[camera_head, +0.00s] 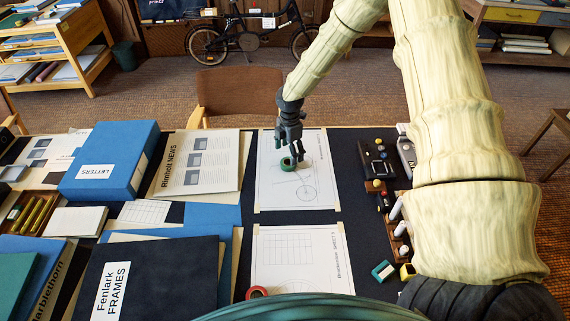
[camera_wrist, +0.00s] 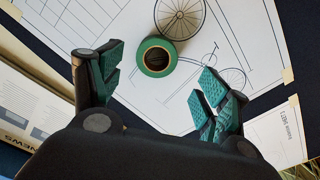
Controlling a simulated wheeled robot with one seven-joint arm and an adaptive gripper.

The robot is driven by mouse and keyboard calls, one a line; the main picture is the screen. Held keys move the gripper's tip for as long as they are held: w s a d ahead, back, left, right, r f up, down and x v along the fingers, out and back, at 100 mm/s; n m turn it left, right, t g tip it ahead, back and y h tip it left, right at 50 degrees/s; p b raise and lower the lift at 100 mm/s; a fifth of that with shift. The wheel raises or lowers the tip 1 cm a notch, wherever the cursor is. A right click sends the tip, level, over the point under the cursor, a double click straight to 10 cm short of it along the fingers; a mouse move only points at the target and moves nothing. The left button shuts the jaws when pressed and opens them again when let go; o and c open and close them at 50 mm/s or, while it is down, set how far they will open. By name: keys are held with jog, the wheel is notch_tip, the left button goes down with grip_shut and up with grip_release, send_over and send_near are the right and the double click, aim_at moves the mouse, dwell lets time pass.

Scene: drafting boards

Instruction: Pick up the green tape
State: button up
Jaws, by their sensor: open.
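The green tape (camera_wrist: 156,58) is a small roll with a tan core, lying flat on a sheet with a bicycle drawing. It also shows in the head view (camera_head: 288,163), right under my gripper (camera_head: 287,154). In the wrist view my gripper (camera_wrist: 152,92) is open, with its teal-padded fingers spread wide to the left and right. The tape lies between and slightly beyond the fingertips, with nothing held. The head view does not show clearly whether a finger touches it.
A red tape roll (camera_head: 257,292) lies on the nearer sheet (camera_head: 290,250). A blue LETTERS box (camera_head: 110,160) and a Rimholt NEWS sheet (camera_head: 172,180) are to the left. A telephone-like device (camera_head: 376,158) and a wooden holder (camera_head: 384,212) stand to the right.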

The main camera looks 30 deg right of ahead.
aim_at(288, 159)
jog(key=shift+w+f+p, duration=0.2)
jog(key=shift+f+p, duration=0.3)
jog(key=shift+f, duration=0.35)
jog(key=shift+w+f+p, duration=0.2)
jog(key=shift+f+p, duration=0.3)
jog(key=shift+f, duration=1.45)
jog(key=shift+c, duration=0.2)
jog(key=c, duration=0.9)
